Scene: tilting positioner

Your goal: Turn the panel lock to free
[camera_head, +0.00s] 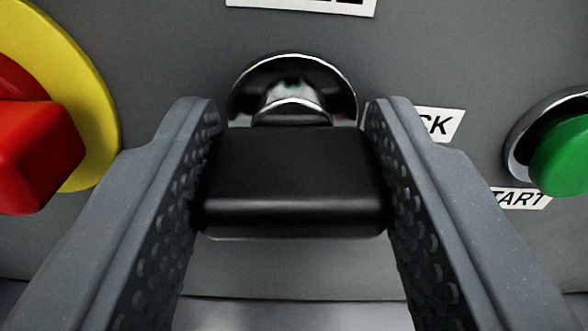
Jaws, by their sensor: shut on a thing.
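The panel lock has a round chrome collar (292,70) on the grey panel, with a black key head (290,180) standing out from it toward the camera. My gripper (292,115) is shut on the black key head, one ridged finger on its left side and one on its right. The key head's broad face lies level across the view. A partly hidden label ending in "CK" (438,124) is right of the lock, behind my right finger. Another label (300,5) above the lock is cut off by the top edge.
A red knob (40,155) on a yellow disc (95,120) is close on the left of my left finger. A green button (562,158) in a chrome ring is at the right, with a partly hidden label ending in "TART" (518,198) below it.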

